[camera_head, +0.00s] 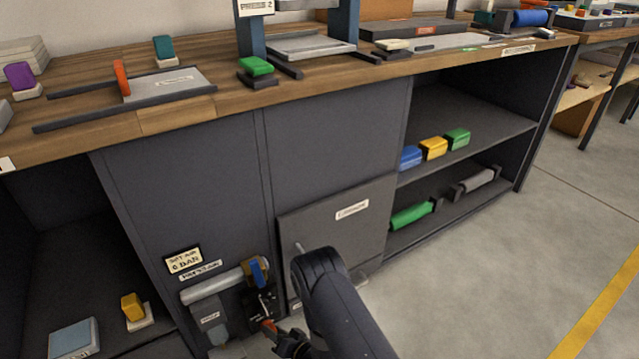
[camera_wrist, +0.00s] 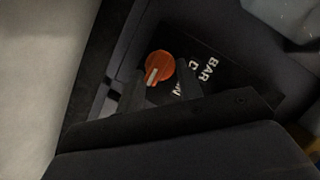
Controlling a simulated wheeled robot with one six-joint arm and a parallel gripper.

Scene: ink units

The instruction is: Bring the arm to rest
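My arm (camera_head: 335,305) reaches down in front of the dark cabinet at the lower middle of the head view. My gripper (camera_wrist: 160,82) has its two dark fingers apart, with a gap between them. An orange knob (camera_wrist: 160,66) with a pale pointer mark lies between or just beyond the fingertips. I cannot tell whether the fingers touch it. The knob also shows in the head view (camera_head: 268,325), close to the gripper. It sits on a dark panel with white lettering (camera_wrist: 205,72), partly hidden by the gripper.
A pale horizontal cylinder (camera_head: 212,288) with a blue lever (camera_head: 258,271) is just above the knob. A grey cabinet door (camera_head: 345,235) is behind my arm. The wooden bench top (camera_head: 180,118) carries several coloured blocks and rails. Open floor (camera_head: 500,280) lies to the right.

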